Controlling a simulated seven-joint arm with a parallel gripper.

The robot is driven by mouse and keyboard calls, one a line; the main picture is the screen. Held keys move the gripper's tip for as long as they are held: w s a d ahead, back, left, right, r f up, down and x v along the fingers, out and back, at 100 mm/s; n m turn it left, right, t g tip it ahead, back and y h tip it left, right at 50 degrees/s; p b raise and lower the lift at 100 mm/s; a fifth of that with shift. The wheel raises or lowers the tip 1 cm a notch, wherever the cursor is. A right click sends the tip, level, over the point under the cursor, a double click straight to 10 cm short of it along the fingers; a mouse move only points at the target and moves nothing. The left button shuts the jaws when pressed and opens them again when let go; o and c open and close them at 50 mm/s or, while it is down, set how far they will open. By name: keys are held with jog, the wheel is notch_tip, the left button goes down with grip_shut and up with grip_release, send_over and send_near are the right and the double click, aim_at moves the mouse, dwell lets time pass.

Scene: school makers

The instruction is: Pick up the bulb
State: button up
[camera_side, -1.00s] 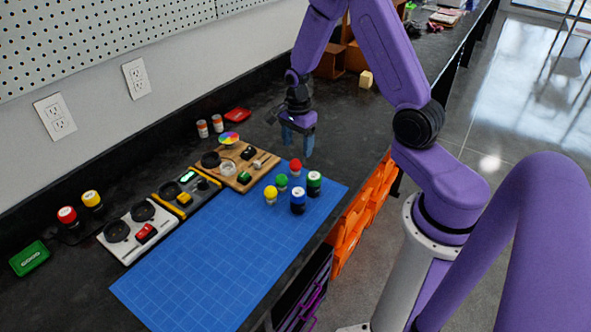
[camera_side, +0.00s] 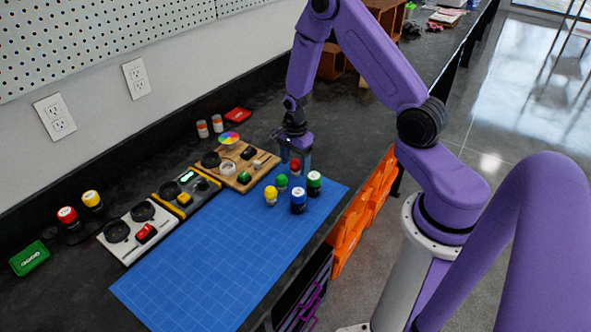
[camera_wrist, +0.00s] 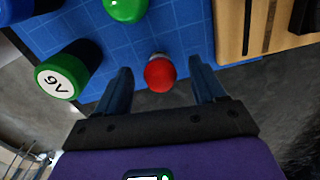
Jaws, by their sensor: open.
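A red bulb (camera_side: 295,166) stands on the blue mat near its far corner. A green bulb (camera_side: 281,182) and a yellow bulb (camera_side: 270,194) stand on the mat to its left. My gripper (camera_side: 295,168) is open, pointing down over the red bulb. In the wrist view the red bulb (camera_wrist: 160,74) sits between the two blue fingers of my gripper (camera_wrist: 159,75), and no contact shows. The green bulb (camera_wrist: 125,8) is partly cut off at the top edge there.
A green 9V battery (camera_side: 314,182) and a blue one (camera_side: 298,200) stand close by on the blue mat (camera_side: 215,260). A wooden board with parts (camera_side: 262,172) lies left of the gripper. The front of the mat is clear.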

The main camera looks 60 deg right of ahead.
jog(key=c, duration=1.1)
jog(key=shift+c, duration=0.2)
